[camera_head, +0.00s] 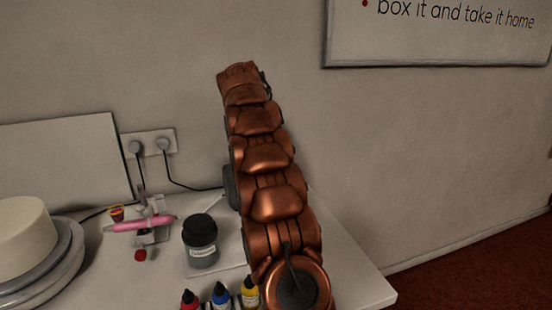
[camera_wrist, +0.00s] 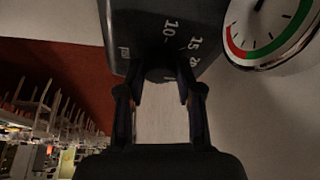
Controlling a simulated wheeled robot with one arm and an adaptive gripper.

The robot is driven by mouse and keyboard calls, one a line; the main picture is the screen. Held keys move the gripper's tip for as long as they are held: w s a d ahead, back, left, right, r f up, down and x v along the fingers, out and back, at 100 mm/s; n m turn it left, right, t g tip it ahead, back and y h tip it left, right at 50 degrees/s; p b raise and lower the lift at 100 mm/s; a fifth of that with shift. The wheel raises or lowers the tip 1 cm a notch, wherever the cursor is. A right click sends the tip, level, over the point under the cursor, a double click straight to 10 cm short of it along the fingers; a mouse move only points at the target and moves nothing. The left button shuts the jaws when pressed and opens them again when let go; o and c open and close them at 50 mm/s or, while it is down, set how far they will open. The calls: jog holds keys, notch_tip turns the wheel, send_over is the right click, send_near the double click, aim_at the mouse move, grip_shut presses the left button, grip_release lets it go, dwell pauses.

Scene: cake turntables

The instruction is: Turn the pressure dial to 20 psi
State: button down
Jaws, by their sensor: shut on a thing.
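In the wrist view a dark box (camera_wrist: 200,14) fills the top middle, with white scale marks on its face; I can read 10, 15 and part of another number. A dark round dial (camera_wrist: 160,74) sticks out below the marks. My gripper (camera_wrist: 159,90) is shut on this dial, one finger on each side. A round gauge (camera_wrist: 268,30) with a white face, a red and green band and a metal rim is at the upper right. The dial's pointer setting is not clear. In the head view my arm hides the gripper and the dial.
In the head view a dark lidded jar (camera_head: 201,242), a pink airbrush (camera_head: 140,224) on a stand and several small colour bottles (camera_head: 221,296) are on the white table (camera_head: 352,285), left of my arm. A cake (camera_head: 25,235) on a turntable is far left. A wall socket (camera_head: 148,143) has two cords.

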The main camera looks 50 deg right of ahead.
jog(key=shift+w+a, duration=0.1)
dwell(0.3)
jog(key=c, duration=0.8)
grip_release()
jog(key=shift+o, duration=0.2)
jog(key=shift+v, duration=1.5)
jog(key=w+a, duration=0.1)
jog(key=a, duration=0.3)
jog(key=w+a, duration=0.1)
jog(key=a, duration=0.6)
jog(key=shift+w+a, duration=0.3)
jog(key=shift+w, duration=0.1)
